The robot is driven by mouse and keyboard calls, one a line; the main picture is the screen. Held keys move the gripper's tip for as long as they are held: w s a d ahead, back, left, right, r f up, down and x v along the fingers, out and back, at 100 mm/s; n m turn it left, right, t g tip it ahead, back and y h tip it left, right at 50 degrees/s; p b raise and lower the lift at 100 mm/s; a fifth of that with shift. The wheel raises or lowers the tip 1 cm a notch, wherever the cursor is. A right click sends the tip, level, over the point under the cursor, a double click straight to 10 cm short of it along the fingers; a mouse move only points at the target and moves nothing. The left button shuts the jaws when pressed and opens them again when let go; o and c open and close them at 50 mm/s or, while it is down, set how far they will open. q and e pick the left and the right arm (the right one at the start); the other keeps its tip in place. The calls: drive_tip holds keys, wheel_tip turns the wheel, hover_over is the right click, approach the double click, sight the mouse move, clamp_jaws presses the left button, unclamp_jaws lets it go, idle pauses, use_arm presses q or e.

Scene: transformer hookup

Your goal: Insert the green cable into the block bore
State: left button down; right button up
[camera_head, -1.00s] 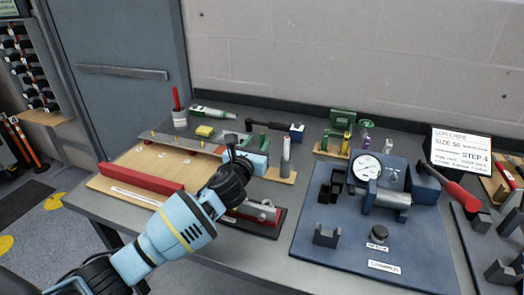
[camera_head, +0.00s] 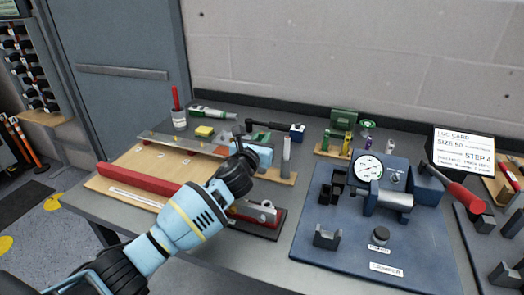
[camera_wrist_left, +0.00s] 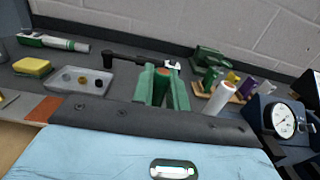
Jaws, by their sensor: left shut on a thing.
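My left gripper (camera_head: 261,140) reaches over the back of the wooden board, and its wrist hides part of the area below. In the left wrist view its two green fingers (camera_wrist_left: 164,76) stand close together beyond the black palm edge, closed on a small piece with a brownish round end, apparently the green cable (camera_wrist_left: 168,69). Most of that piece is hidden between the fingers. I cannot make out the block bore. A red and grey fixture with light rings (camera_head: 264,209) sits on a dark base in front of the wrist. My right gripper is not in view.
A blue crimper base (camera_head: 340,264) with a dial gauge (camera_head: 368,168) and red-handled lever stands right. A white cylinder (camera_head: 286,148) is just right of the hand. A long red bar (camera_head: 140,180) lies left. A yellow sponge (camera_head: 204,131) and small coloured cylinders (camera_head: 346,146) stand behind.

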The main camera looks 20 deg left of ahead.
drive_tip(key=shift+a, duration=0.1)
